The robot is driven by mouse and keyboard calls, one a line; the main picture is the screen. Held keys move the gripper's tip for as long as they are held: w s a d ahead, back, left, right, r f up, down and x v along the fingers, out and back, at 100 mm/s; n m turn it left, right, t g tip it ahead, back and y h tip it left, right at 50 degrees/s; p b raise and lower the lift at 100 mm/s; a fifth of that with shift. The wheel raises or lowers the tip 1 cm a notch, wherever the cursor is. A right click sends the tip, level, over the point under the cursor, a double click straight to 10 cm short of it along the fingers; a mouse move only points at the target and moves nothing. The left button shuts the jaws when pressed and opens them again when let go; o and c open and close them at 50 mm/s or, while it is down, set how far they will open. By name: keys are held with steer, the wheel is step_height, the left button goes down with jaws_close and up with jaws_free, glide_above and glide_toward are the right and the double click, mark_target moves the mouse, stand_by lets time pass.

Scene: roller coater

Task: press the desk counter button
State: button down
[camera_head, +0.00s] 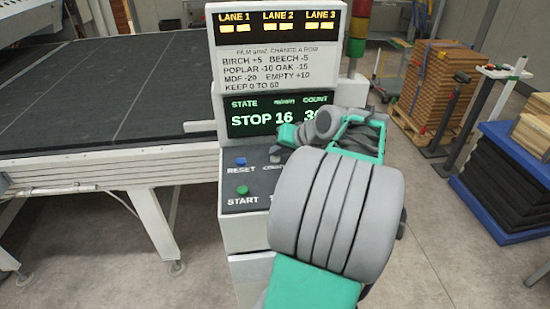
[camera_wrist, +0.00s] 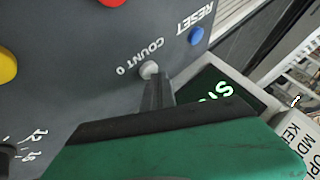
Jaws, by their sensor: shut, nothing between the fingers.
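The desk counter button is the small grey button (camera_wrist: 149,68) beside the "COUNT 0" label on the dark panel in the wrist view. My gripper (camera_wrist: 158,88) is shut and empty, with its dark fingertips right at this button. I cannot tell whether they touch it or are just above it. In the head view my arm covers much of the control desk (camera_head: 232,203), including its right part. The display above reads STOP and 16, and the count figure is partly hidden behind my arm.
A blue RESET button (camera_wrist: 196,36) is close by, with a red button (camera_wrist: 112,2) and a yellow button (camera_wrist: 6,66) farther off. A green START button (camera_head: 242,190) is at the desk's front. The display post (camera_head: 275,65) rises behind. A conveyor (camera_head: 110,85) stands left, stacked boards right.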

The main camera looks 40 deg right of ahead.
mark_target(278, 159)
steer(key=shift+f, duration=0.35)
stand_by(0.3)
steer(key=shift+r+p, duration=0.6)
steer(key=shift+r, duration=0.3)
step_height(278, 159, up, 5)
steer(key=p, duration=0.4)
stand_by(0.5)
